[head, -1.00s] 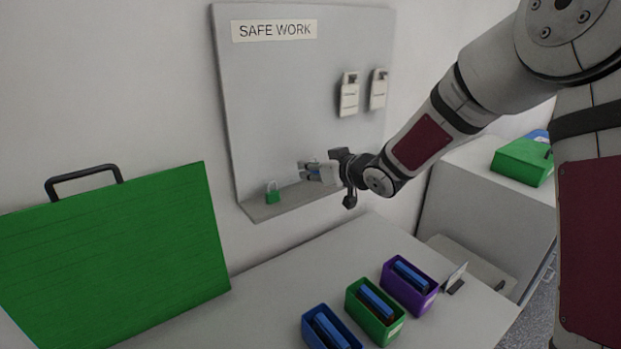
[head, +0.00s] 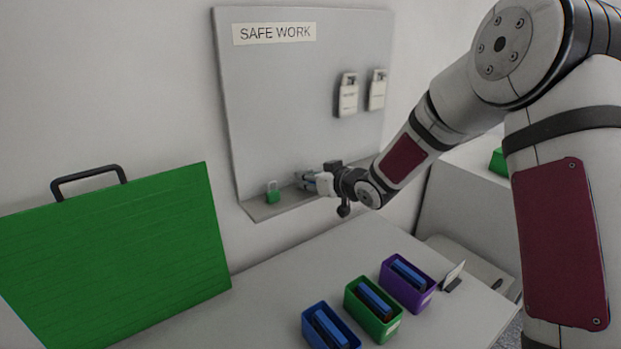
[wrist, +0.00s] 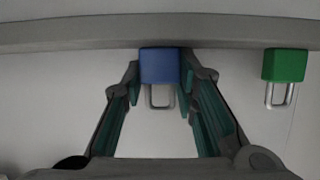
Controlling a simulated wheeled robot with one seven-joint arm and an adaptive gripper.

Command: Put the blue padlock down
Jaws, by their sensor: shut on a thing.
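The blue padlock (wrist: 159,66) is between the fingertips of my gripper (wrist: 160,72) in the wrist view, where the picture is upside down. Its body is at the shelf (wrist: 62,34) and its shackle points away from the shelf, so it is upright. Its base lines up with the shelf's edge; I cannot tell for sure whether it touches. In the head view my gripper (head: 303,181) is low over the grey shelf (head: 268,210), and its fingers largely hide the blue padlock.
A green padlock (head: 272,193) stands on the shelf left of my gripper, also in the wrist view (wrist: 285,66). Two white tagged items (head: 348,95) hang above on the SAFE WORK board. Blue, green (head: 362,312) and purple boxes stand on the table below. A green case (head: 115,250) is at left.

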